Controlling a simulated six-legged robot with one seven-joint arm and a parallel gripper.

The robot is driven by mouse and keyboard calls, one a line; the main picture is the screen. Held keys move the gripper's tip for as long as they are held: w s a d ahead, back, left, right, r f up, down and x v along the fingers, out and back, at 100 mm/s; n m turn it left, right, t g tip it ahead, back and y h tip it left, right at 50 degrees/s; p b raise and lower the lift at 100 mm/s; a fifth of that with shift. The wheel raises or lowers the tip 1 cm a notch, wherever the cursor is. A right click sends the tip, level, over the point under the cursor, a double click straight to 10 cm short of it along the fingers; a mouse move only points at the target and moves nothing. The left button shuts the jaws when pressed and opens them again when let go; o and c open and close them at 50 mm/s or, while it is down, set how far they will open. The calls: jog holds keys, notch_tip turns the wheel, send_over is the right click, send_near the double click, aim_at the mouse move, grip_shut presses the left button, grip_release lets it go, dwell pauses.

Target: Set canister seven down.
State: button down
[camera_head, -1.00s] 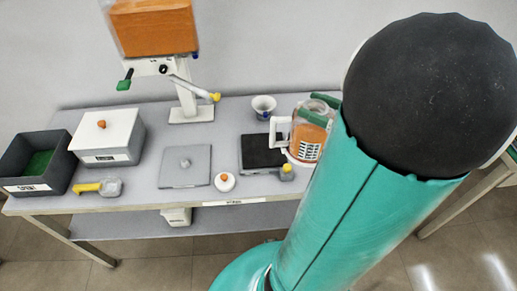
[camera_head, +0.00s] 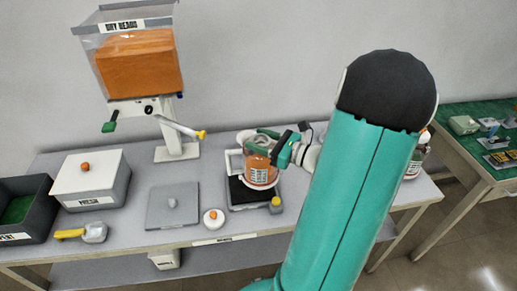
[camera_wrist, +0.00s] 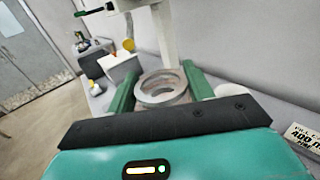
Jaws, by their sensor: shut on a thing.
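The canister (camera_head: 257,165) is clear with orange contents, a white handle on its left and a white label whose number I cannot read. It stands upright over the black pad (camera_head: 236,187) of a scale-like plate. I cannot tell whether its base touches the pad. My gripper (camera_head: 270,143) is shut on the canister near its top, with green fingers on either side. In the wrist view, the canister's round pale rim (camera_wrist: 150,96) lies between the fingers of my gripper (camera_wrist: 160,72). My arm hides the table to the right.
A grey plate with a knob (camera_head: 173,206), a white lid with an orange knob (camera_head: 213,218) and a lidded box (camera_head: 90,185) are to the left. A dispenser (camera_head: 140,65) of orange contents stands behind. Another canister (camera_head: 415,160) shows partly beyond my arm.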

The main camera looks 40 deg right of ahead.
jog(key=shift+w+f, duration=0.4)
jog(key=shift+f, duration=1.6)
jog(key=c, duration=0.6)
grip_release()
jog(key=shift+f, duration=0.15)
